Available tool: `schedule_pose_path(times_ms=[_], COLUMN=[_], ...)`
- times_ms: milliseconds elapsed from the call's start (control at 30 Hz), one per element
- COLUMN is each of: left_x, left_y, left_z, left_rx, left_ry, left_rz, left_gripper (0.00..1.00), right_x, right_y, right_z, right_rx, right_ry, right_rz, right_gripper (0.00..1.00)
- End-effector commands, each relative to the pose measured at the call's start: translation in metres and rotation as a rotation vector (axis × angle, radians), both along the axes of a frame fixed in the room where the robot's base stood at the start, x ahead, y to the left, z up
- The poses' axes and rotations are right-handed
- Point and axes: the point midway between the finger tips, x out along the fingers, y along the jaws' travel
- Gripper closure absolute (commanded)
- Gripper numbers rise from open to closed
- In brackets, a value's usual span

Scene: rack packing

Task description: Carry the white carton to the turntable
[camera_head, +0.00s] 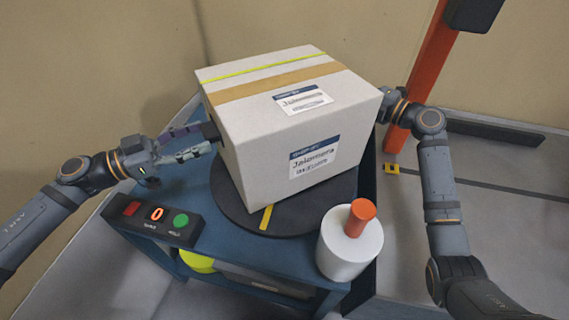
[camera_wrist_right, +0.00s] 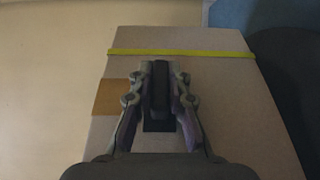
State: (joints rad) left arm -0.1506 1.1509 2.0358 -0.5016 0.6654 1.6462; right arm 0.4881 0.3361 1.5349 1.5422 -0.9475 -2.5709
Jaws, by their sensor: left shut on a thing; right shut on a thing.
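The white carton (camera_head: 255,150), with a tan tape band, a yellow-green strap and labels, is upright over the turntable (camera_head: 232,205), a dark round disc with a yellow mark. Its lower edge meets the disc in the picture; I cannot tell whether it rests there or hovers slightly. My left gripper (camera_head: 208,140) is shut on the dark handle at the carton's left side. My right gripper (camera_wrist_right: 158,90) is shut on the black handle (camera_wrist_right: 157,122) on the opposite side, shown in the right wrist view. In the head view the carton hides its fingers.
The turntable sits on a blue table (camera_head: 195,215). A button box (camera_head: 153,222) with red and green buttons is at its front left. A white cylinder (camera_head: 350,250) with an orange top stands at front right, close to the disc. An orange post (camera_head: 425,75) rises behind right.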

Motion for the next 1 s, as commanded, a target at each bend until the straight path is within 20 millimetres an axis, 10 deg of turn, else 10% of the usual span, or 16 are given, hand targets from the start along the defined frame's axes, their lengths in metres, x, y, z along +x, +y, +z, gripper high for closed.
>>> schedule_pose_path(times_ms=[1000], left_x=[-0.001], left_y=[-0.002], left_z=[-0.038], left_rx=[-0.004], left_ry=[-0.002], left_rz=[-0.005], left_gripper=[1.00], right_x=[-0.002], right_y=[0.003], right_z=[-0.036], right_rx=[0.007], right_ry=[-0.006], right_rz=[0.011], right_gripper=[1.00])
